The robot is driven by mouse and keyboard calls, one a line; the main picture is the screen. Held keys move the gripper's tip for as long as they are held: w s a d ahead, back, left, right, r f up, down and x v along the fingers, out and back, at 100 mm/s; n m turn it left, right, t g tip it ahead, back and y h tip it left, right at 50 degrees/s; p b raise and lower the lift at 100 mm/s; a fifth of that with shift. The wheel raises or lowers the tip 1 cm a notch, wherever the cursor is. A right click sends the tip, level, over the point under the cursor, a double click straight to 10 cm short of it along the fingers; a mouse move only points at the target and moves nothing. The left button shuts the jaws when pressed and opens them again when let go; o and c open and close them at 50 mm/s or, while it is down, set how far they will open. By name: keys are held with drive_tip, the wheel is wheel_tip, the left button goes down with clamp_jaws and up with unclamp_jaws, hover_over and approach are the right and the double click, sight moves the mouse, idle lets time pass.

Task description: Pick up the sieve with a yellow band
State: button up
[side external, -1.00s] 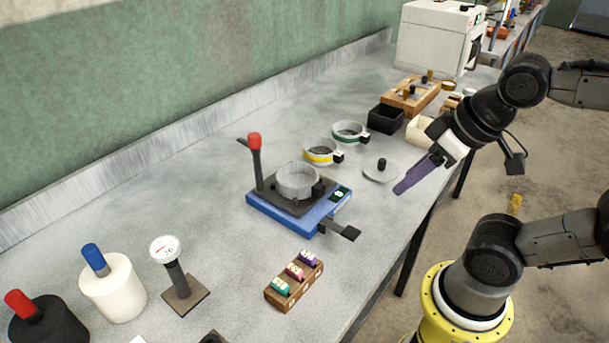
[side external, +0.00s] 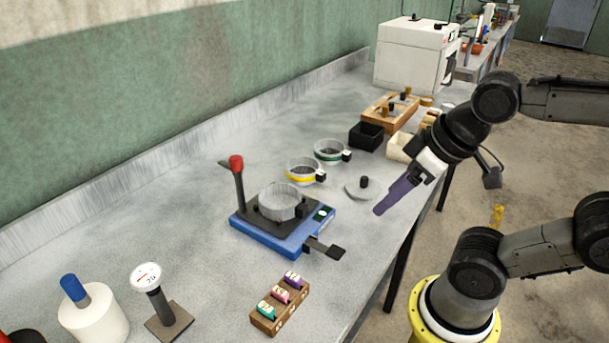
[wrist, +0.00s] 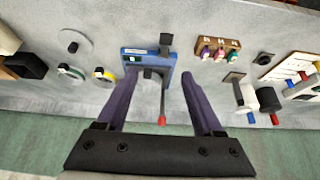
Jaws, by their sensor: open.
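The sieve with a yellow band (side external: 301,178) stands upright on the grey bench, with a small black block on its side. It also shows in the wrist view (wrist: 102,77), left of my left-hand finger. A similar sieve with a green band (side external: 329,157) stands just behind it. My gripper (side external: 380,210) is above the bench's front edge, to the right of both sieves and apart from them. In the wrist view its two purple fingers (wrist: 159,74) are spread wide with nothing held between them.
A blue device (side external: 270,238) with a clear ring and a red-tipped lever stands left of the yellow-banded sieve. A round lid (side external: 362,190) with a black knob lies between that sieve and my gripper. A black box (side external: 366,136) and a wooden rack (side external: 388,112) are farther back.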

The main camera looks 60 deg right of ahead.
drive_tip(key=w+d+r+n+g+h, duration=0.1)
drive_tip(key=w+d+r+n, duration=0.25)
drive_tip(key=w+n, duration=0.4)
drive_tip(key=w+d+r+n, duration=0.2)
drive_tip(key=w+r+n, duration=0.35)
drive_tip(key=n, duration=0.25)
drive_tip(key=n+g, duration=0.3)
drive_tip(key=g, duration=0.2)
hover_over(320, 172)
drive_tip(key=shift+m+h, duration=0.25)
drive_tip(key=shift+h, duration=0.05)
drive_tip(key=f, duration=2)
drive_tip(key=shift+s+a+f, duration=0.15)
drive_tip(key=shift+a+f, duration=0.1)
drive_tip(key=shift+a, duration=0.05)
drive_tip(key=shift+d+f, duration=0.2)
drive_tip(key=shift+f, duration=3.05)
